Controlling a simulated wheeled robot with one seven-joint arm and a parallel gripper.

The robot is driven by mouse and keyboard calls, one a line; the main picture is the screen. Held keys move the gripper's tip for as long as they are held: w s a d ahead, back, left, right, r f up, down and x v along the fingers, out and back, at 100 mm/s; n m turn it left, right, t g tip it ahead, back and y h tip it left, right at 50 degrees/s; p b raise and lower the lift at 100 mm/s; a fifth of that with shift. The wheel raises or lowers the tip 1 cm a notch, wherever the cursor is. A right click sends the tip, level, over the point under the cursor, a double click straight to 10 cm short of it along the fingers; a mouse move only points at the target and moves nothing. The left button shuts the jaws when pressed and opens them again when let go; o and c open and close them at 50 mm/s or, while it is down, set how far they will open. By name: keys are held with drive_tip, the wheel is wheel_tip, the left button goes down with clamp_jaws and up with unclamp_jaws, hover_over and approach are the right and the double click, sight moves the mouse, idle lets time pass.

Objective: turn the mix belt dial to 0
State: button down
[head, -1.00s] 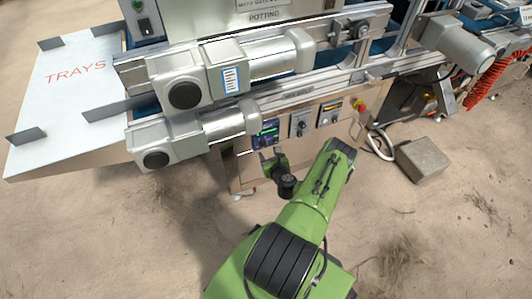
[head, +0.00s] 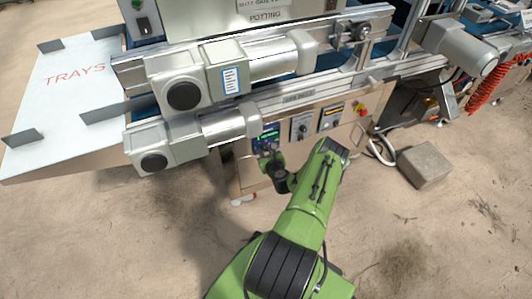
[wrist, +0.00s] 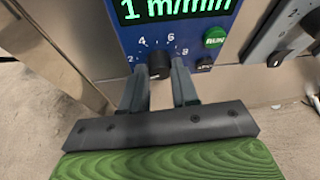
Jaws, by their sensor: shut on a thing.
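A blue control panel (wrist: 208,40) fills the top of the wrist view, with a green-on-black display (wrist: 170,8) reading 1 m/min. Below it is a black dial knob (wrist: 158,65) with a white number scale around it. The dial's name label and exact pointer direction cannot be read. My gripper (wrist: 158,78) is shut on the knob, with one grey finger on each side of it. In the head view the blue panel (head: 266,138) shows on the machine front, and my gripper (head: 270,160) is just below it; the knob is hidden there.
A green RUN button (wrist: 214,37) sits right of the knob. Grey dial panels (head: 302,128) and a red emergency button (head: 360,108) lie further right. A motor housing (head: 190,142) overhangs at upper left. The floor before the machine has free room.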

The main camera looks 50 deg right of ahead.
drive_tip(key=shift+a+f+n+g+h, duration=0.15)
drive_tip(key=shift+n+g+h, duration=0.15)
drive_tip(key=shift+n+h, duration=1)
drive_tip(key=shift+n, duration=0.6)
drive_tip(key=c, duration=0.8)
unclamp_jaws()
drive_tip(key=shift+c, duration=0.2)
